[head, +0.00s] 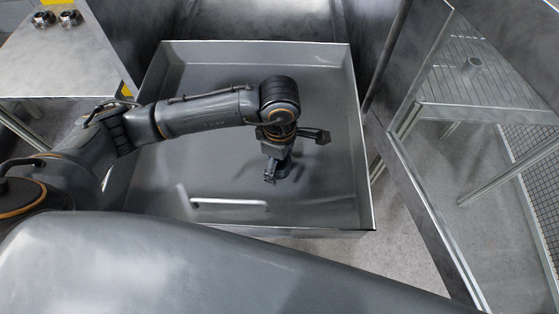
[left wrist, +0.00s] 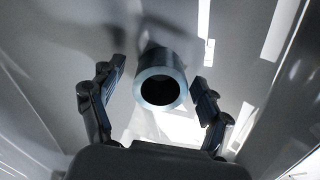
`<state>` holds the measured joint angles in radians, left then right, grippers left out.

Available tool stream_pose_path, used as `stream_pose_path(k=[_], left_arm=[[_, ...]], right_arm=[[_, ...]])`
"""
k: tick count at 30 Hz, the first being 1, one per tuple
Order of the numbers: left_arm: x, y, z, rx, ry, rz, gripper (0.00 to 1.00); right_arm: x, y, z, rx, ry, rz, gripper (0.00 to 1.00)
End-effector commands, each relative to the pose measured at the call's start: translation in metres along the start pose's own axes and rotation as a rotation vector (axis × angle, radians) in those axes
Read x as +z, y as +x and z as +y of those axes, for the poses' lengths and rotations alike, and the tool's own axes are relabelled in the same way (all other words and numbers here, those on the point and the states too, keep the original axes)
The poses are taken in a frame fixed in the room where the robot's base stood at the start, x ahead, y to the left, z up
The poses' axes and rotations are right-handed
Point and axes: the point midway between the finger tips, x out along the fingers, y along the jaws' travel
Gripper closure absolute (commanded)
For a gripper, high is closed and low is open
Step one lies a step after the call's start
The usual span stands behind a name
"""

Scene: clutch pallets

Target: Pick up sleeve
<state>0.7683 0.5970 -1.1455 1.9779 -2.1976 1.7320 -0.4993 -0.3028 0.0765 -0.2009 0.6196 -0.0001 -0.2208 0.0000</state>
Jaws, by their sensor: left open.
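The sleeve (left wrist: 160,60) is a short grey metal cylinder with a dark round bore. In the left wrist view it stands between the two fingers, its open end facing the camera, with a gap on both sides. My left gripper (head: 270,178) is open and points down into the grey metal bin. In the head view I cannot make out the sleeve; the gripper and arm cover that spot. My right gripper is not in view.
The bin (head: 366,150) has raised walls around the gripper, and its visible floor is bare. A table (head: 70,65) at the upper left holds dark metal parts (head: 57,18).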

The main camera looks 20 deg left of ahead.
Motion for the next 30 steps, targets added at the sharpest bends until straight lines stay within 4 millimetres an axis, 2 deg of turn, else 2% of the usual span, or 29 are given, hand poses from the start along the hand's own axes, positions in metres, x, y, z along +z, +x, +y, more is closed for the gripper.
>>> stream_pose_path(k=[2, 13, 23, 26, 30], left_arm=[[0.000, 0.000, 0.000, 0.000, 0.000, 0.000, 0.23], [0.000, 0.000, 0.000, 0.000, 0.000, 0.000, 0.98], [0.000, -0.003, 0.001, 0.002, 0.000, -0.001, 1.00], [0.000, -0.009, 0.002, 0.005, 0.000, -0.002, 1.00], [0.000, -0.028, 0.002, 0.010, 0.003, -0.001, 1.00]], right_arm=[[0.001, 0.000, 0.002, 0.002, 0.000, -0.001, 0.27], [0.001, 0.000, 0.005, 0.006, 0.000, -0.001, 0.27], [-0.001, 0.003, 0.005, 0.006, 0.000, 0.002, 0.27], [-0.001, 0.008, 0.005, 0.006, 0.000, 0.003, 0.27], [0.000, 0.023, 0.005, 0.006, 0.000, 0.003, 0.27]])
